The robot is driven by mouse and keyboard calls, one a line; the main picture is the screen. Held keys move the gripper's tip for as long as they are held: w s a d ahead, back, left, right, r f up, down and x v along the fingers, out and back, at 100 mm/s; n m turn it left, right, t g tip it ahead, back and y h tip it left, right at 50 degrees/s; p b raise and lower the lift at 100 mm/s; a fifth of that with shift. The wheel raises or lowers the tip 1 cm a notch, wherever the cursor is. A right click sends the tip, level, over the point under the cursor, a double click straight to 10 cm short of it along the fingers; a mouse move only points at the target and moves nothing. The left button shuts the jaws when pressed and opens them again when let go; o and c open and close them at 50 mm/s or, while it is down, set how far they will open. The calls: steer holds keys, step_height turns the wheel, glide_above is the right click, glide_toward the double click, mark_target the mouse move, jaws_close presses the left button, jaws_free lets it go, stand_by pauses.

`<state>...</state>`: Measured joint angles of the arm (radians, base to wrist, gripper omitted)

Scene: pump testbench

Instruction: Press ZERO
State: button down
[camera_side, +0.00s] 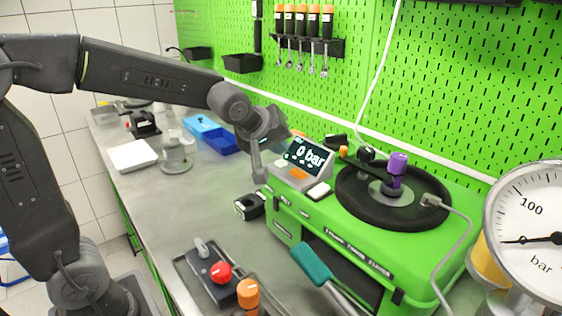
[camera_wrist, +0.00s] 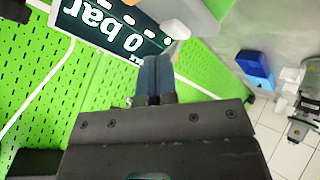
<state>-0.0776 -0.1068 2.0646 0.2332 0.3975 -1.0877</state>
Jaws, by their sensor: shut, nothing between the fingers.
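The display unit (camera_side: 304,156) stands on the green test bench and its dark screen reads "0 bar". The same screen shows upside down at the top of the wrist view (camera_wrist: 92,25). An orange button (camera_side: 298,174) sits on the unit's face below the screen. I cannot read a ZERO label in either view. My gripper (camera_side: 258,175) is shut and empty, pointing down at the left side of the display unit. In the wrist view its closed fingertips (camera_wrist: 157,60) are close to the screen's edge. I cannot tell whether they touch the unit.
The green bench (camera_side: 330,225) carries a black round plate (camera_side: 350,205) with a purple-topped fitting (camera_side: 397,165). A large pressure gauge (camera_side: 530,238) is at the right. A control box with a red knob (camera_side: 220,271) lies in front. Blue bins (camera_side: 210,130) stand behind left.

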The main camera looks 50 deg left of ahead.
mark_target(278, 161)
steer(key=shift+r, duration=2.55)
steer(key=s+d+f+m+g, duration=0.1)
steer(key=s+f+m, duration=0.1)
steer(key=s, duration=0.5)
steer(key=s+d+f+m+g+h, duration=0.1)
steer(key=s+d+f+m, duration=0.1)
steer(key=s+m, duration=0.3)
steer(key=s+d+f+m+g+h, duration=0.1)
steer(key=s+d+f+m, duration=0.1)
steer(key=s, duration=0.7)
steer(key=shift+s+f+m, duration=0.35)
steer(key=shift+f+m, duration=0.4)
steer(key=shift+m, duration=0.45)
